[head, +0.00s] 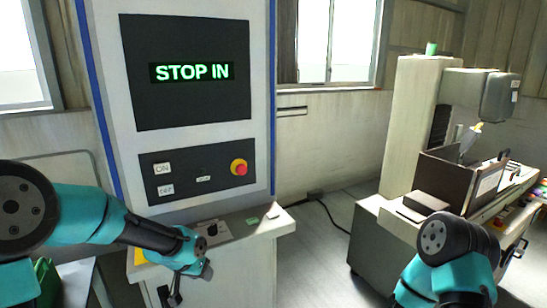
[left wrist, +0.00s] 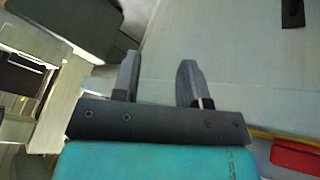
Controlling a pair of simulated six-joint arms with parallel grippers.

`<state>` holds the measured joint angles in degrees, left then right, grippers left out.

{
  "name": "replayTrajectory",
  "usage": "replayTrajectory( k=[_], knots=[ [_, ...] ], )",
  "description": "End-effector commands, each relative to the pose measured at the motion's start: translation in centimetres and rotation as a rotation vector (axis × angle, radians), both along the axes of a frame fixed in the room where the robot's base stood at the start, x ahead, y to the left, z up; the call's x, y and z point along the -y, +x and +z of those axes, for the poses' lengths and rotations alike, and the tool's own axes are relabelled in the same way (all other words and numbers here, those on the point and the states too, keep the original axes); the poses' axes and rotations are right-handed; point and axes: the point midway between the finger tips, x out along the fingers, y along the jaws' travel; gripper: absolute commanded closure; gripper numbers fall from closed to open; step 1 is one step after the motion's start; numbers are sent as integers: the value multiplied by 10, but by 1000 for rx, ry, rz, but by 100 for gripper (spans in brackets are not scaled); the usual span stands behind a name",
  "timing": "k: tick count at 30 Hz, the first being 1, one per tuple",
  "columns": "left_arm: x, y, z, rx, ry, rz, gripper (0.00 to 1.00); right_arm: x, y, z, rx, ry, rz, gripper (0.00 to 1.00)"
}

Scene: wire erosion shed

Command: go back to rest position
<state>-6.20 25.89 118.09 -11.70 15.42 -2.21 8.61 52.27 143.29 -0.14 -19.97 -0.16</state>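My left arm comes in from the left in the head view, and its gripper (head: 172,290) hangs at the front of the control cabinet's ledge, pointing down. In the left wrist view the left gripper (left wrist: 160,85) shows its two dark fingers apart, with nothing between them. My right arm shows at the lower right of the head view, in front of the machine. Its gripper is out of the frame.
A control cabinet (head: 98,60) has a screen (head: 190,100) reading "STOP IN", a red knob (head: 238,167) and ON and OFF buttons. Its ledge (head: 265,222) juts out. A machine (head: 410,120) with a dark tank (head: 455,178) stands right. Grey floor (head: 325,245) lies between.

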Motion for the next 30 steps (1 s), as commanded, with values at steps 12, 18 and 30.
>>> replayTrajectory(
  k=[12,18,30],
  knots=[
    [-5,-135,-213,-283,-97,211,60,0,0,0,0,0,0,57],
    [-8,-211,-268,-391,-110,309,60,0,0,0,0,0,0,57],
    [-9,-238,-282,-425,-110,346,60,0,0,0,0,0,0,57]
  ],
)
